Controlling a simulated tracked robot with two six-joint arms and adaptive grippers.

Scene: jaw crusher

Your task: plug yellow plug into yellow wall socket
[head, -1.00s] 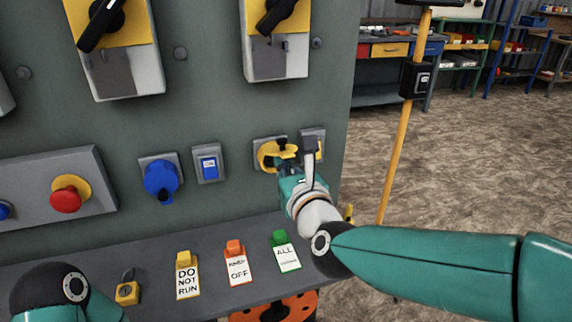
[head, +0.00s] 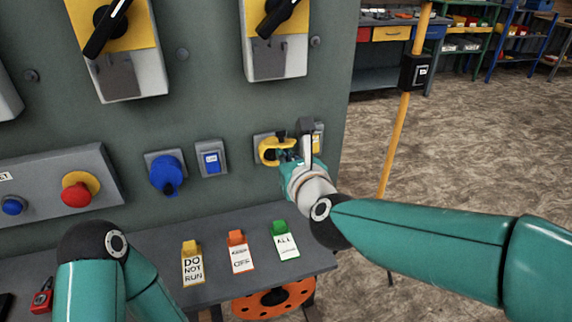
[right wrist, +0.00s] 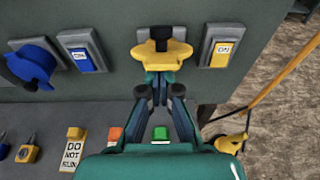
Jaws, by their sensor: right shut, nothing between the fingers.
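The yellow wall socket (head: 270,152) is on the grey-green panel, with a black piece at its top. It also shows in the right wrist view (right wrist: 163,58). My right gripper (right wrist: 160,82) is shut and empty, its fingertips right at the socket's lower edge; I cannot tell whether they touch it. In the head view the right gripper (head: 287,156) partly covers the socket's right side. A yellow object (right wrist: 231,143), probably the yellow plug, is beyond the shelf's right end; my arm seems to hide it in the head view. My left gripper is out of view.
A blue socket (head: 166,174) and a blue switch (head: 211,158) are left of the yellow socket. A yellow switch (right wrist: 222,53) is close on its right. The shelf (head: 216,226) below carries tags and padlocks. A yellow post (head: 397,145) stands at right.

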